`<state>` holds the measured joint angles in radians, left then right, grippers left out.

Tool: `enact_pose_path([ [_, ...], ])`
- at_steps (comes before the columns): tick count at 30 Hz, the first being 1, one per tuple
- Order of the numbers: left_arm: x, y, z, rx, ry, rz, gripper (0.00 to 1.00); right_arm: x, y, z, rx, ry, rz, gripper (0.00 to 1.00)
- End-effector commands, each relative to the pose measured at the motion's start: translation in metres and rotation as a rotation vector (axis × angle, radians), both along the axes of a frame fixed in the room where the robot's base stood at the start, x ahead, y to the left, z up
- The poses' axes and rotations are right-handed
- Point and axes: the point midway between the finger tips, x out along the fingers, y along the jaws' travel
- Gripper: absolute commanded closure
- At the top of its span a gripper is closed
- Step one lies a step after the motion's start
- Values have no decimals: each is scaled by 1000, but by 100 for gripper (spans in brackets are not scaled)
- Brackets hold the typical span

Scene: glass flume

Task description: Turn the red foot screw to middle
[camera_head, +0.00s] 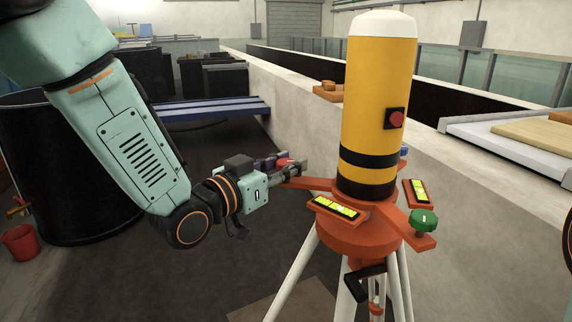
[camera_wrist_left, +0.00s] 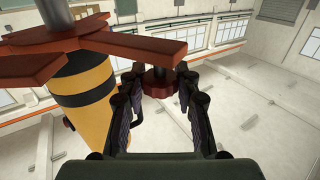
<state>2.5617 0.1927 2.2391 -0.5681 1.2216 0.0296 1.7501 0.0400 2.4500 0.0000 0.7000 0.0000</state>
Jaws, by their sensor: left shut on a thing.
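The red foot screw (camera_head: 284,162) sits at the end of the left arm of the orange-red tribrach base (camera_head: 350,235). My left gripper (camera_head: 289,169) reaches it from the left and is shut on it. In the left wrist view the dark red ribbed screw head (camera_wrist_left: 158,83) lies between the two fingers, below an orange-red arm of the base (camera_wrist_left: 140,47). The fingers partly cover the screw in the head view. Two bubble vials, one at front left (camera_head: 335,207) and one at right (camera_head: 416,192), lie on the base. My right gripper is out of view.
A yellow cylinder (camera_head: 378,100) with a red button stands on the base, above white tripod legs (camera_head: 293,275). A green foot screw (camera_head: 424,220) is at front right and a blue one (camera_head: 404,151) behind. The concrete flume wall (camera_head: 310,125) runs close behind.

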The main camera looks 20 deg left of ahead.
Motion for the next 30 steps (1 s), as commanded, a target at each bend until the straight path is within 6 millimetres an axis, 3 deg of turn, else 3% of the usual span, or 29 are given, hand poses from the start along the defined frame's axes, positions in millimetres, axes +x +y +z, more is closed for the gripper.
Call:
enact_pose_path([
  [7,0,0,-1,2,1,-1,100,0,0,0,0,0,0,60],
  [19,0,1,0,-1,3,-68,100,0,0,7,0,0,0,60],
  [30,1,2,1,2,2,-319,100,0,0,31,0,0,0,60],
])
